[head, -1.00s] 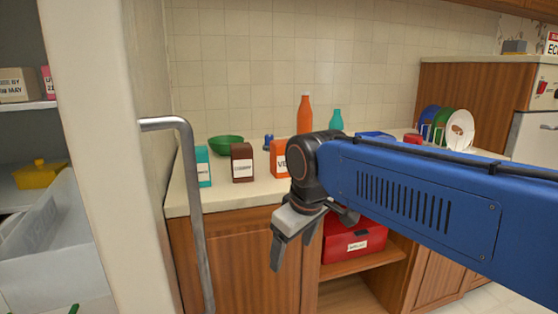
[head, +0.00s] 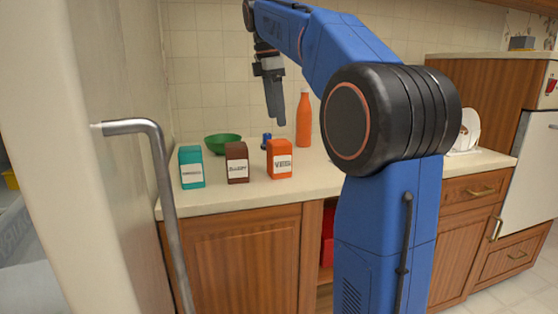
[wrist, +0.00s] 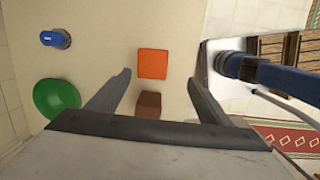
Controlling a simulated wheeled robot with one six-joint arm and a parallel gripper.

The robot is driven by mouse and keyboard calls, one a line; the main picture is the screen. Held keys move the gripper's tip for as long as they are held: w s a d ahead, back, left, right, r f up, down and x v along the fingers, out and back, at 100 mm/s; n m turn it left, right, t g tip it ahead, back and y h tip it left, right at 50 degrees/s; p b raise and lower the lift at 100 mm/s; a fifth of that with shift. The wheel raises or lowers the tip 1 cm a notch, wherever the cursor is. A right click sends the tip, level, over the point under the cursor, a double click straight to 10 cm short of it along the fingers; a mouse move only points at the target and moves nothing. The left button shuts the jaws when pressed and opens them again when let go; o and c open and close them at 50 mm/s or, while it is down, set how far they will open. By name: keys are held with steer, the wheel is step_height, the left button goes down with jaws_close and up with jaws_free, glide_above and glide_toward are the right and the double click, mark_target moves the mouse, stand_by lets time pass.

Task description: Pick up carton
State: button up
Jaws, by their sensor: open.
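Three small labelled cartons stand upright in a row on the counter: a teal carton (head: 191,167), a brown carton (head: 236,163) and an orange carton (head: 279,159). My gripper (head: 275,108) is raised above the counter, pointing down, open and empty. In the wrist view the orange carton (wrist: 153,63) and the brown carton (wrist: 148,103) show from above, between the spread fingers (wrist: 160,78). The gripper is apart from both. The teal carton is not seen in the wrist view.
A green bowl (head: 223,143), a small blue object (head: 266,141) and an orange bottle (head: 304,122) stand behind the cartons. White plates (head: 469,130) stand at the right, partly behind my arm. A metal handle (head: 150,175) rises at the left front.

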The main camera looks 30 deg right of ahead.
mark_target(281, 142)
steer(key=shift+n, duration=0.3)
steer(key=f, duration=0.3)
steer(key=d+f, duration=0.1)
steer(key=f, duration=0.3)
steer(key=d+f, duration=0.1)
steer(key=f, duration=0.3)
steer(key=shift+w+d, duration=0.25)
steer(key=shift+w, duration=0.1)
steer(key=shift+w+f, duration=0.15)
steer(key=shift+f, duration=1.25)
steer(key=shift+w+f, duration=0.1)
steer(key=shift+f, duration=1.25)
steer(key=c, duration=1.4)
